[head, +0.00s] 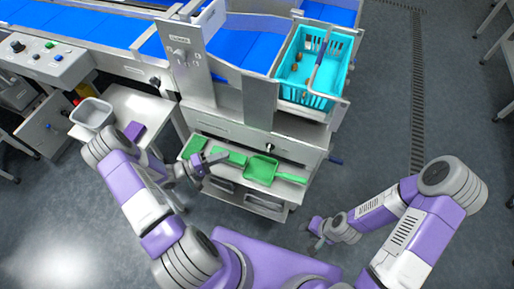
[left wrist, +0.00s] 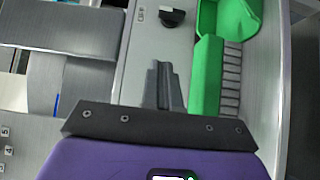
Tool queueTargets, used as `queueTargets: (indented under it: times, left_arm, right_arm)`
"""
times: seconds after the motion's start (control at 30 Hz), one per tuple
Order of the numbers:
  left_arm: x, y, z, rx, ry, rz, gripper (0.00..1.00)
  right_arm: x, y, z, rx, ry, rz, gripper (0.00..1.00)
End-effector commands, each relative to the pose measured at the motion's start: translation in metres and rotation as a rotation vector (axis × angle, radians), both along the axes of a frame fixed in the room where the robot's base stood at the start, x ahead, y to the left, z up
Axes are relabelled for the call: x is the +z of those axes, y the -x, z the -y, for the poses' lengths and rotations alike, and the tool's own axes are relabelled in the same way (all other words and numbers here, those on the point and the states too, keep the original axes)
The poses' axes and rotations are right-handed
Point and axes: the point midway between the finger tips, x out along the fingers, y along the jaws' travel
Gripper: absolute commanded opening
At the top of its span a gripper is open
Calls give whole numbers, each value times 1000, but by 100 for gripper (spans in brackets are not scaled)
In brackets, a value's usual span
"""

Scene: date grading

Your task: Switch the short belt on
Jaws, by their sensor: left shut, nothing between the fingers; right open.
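The blue short belt (head: 245,50) runs up to the turquoise crate at the machine's right end. A black rotary knob (left wrist: 171,17) sits on a grey panel in the left wrist view, with small marks beside it. A small dark knob (head: 269,147) shows on the machine's front panel in the head view. My left gripper (head: 222,157) is shut and empty, close to that front; its fingers (left wrist: 164,86) point toward the black knob, apart from it. My right gripper (head: 317,236) is open and low, away from the machine at the lower right.
A green scoop (head: 262,170) and other green tools lie on the shelf below the panel, close to my left gripper. The turquoise crate (head: 328,82) holds a few dates. A grey tub (head: 92,114) stands on the left side table. The right floor is clear.

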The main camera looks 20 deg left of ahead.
Motion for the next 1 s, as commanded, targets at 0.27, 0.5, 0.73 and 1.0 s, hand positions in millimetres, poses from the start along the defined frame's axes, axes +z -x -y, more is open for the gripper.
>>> queueTargets:
  times: [0.27, 0.5, 0.73, 1.0]
  left_arm:
    - [0, 0, 1, -2, 1, 1, 0]
    - [-1, -14, 17, -6, 2, 1, 0]
    - [-1, -47, 53, -9, 1, 1, 0]
    - [-1, -68, 95, -6, 4, -3, 0]
  right_arm:
    - [-1, 0, 0, 0, 0, 0, 43]
    - [-4, 0, 0, 0, 0, 0, 43]
    - [-12, 0, 0, 0, 0, 0, 43]
    - [-20, 0, 0, 0, 0, 0, 43]
